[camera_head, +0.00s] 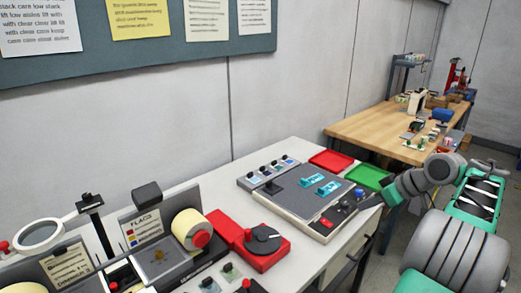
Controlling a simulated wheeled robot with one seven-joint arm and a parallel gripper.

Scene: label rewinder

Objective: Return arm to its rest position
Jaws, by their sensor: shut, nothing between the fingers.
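My arm reaches in from the right, with its grey and green links bent beside the bench. My gripper (370,202) is at the end of the arm, pointing left over the bench's right edge, close to the front right corner of the grey control box (290,205). It looks small and dark here, shut, with nothing seen in it. The control box carries two cyan pieces (320,184) on its top and a red button by its right side. The label rewinder (165,255), with a cream roll (190,228) on a red hub, stands at the lower left.
A red tray (331,160) and a green tray (368,177) lie behind the gripper. A red unit with a black dial (262,239) sits mid-bench. A magnifier (40,235) stands at left. A wooden table (375,128) with clutter is farther back. Floor shows between the tables.

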